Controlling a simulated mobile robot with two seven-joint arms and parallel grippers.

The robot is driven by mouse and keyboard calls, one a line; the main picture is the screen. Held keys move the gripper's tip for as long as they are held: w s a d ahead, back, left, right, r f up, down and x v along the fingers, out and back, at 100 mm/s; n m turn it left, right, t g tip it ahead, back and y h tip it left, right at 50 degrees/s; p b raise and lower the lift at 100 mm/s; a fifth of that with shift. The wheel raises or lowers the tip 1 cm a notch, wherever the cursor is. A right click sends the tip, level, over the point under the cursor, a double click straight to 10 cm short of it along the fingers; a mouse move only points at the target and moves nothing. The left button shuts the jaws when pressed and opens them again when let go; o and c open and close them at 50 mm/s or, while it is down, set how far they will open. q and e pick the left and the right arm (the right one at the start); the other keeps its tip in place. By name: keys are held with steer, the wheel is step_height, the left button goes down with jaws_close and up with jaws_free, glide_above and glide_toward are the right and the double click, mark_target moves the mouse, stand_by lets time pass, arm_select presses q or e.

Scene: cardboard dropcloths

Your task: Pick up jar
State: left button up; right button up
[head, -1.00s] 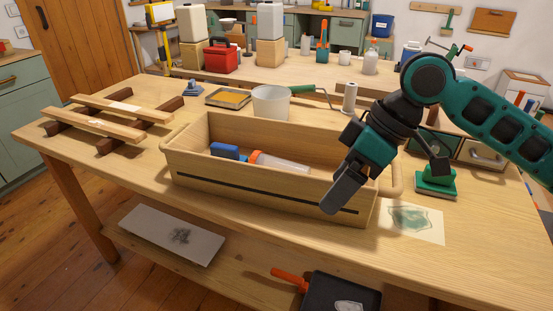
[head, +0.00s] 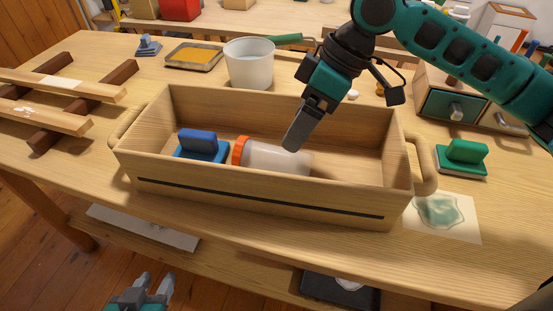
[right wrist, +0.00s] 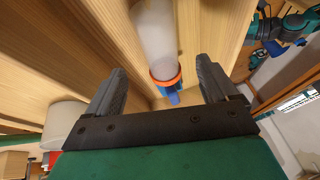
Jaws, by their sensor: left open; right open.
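The jar (head: 275,158) lies on its side in the wooden box, with a clear body and an orange lid at its left end. In the right wrist view the jar (right wrist: 156,38) shows between and beyond the fingers, its orange lid toward the palm. My right gripper (head: 294,146) is above the box at the jar's right part, fingers pointing down; the wrist view (right wrist: 160,88) shows it open and empty. My left gripper (head: 145,284) is low at the bottom left, in front of the table, open and empty.
The wooden box (head: 250,199) has high walls around the jar. A blue-handled block (head: 200,147) lies left of the lid. A white bucket (head: 249,66) stands behind the box, a green-handled block (head: 463,157) to its right, and wooden rails (head: 62,86) to its left.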

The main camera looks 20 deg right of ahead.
mark_target(282, 156)
steer(key=x, duration=0.3)
steer(key=shift+f+b, duration=0.15)
steer(key=shift+b, duration=0.15)
steer(key=b+x, duration=0.2)
steer(key=x, duration=0.2)
steer(key=shift+f, duration=0.4)
steer(key=shift+a+f, duration=0.15)
steer(key=shift+f, duration=0.05)
